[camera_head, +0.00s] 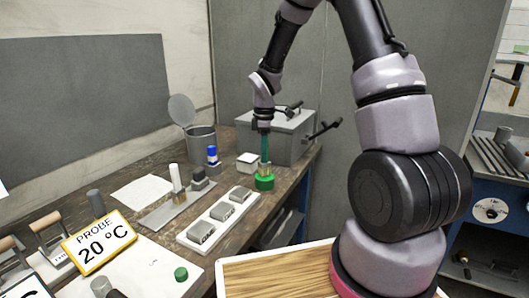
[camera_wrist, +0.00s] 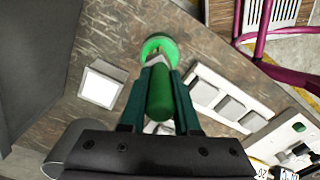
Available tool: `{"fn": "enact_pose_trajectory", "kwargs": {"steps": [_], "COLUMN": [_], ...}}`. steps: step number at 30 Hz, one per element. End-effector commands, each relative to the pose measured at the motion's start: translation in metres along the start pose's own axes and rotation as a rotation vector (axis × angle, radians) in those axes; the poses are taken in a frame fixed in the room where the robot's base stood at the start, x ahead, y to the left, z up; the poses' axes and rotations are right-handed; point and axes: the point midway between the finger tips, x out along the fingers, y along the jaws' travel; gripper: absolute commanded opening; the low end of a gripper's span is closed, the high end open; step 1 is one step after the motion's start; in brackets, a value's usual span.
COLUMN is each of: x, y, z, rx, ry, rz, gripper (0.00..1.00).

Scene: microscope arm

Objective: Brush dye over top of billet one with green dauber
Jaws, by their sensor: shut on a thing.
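My gripper (camera_head: 265,158) points down at the far end of the bench, over a green pot (camera_head: 264,183). In the wrist view its two dark green fingers (camera_wrist: 160,78) are shut on the green dauber (camera_wrist: 160,97). The dauber's tip lies at the green pot (camera_wrist: 158,45); whether it is inside or just above cannot be told. Three grey billets sit in a row on a white tray (camera_head: 193,243): a near one (camera_head: 201,232), a middle one (camera_head: 222,211) and a far one (camera_head: 240,194). Which is billet one cannot be read. The wrist view also shows the billets to the right.
A grey box with black handles (camera_head: 280,136) stands behind my gripper. A small white-topped block (camera_head: 247,161), a blue-capped bottle (camera_head: 212,155) and a white upright piece (camera_head: 176,178) stand left. A lidded can (camera_head: 201,138) is farther back. A "PROBE 20 °C" sign (camera_head: 100,241) stands near.

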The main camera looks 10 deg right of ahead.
Motion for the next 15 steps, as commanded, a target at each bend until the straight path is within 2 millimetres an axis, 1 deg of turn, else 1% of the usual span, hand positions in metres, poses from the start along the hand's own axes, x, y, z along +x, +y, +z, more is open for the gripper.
{"fn": "enact_pose_trajectory", "kwargs": {"steps": [15], "x": [0.0063], "y": [-0.0001], "z": [0.0], "rx": [0.001], "ry": [0.0], "rz": [0.0], "gripper": [0.0]}}
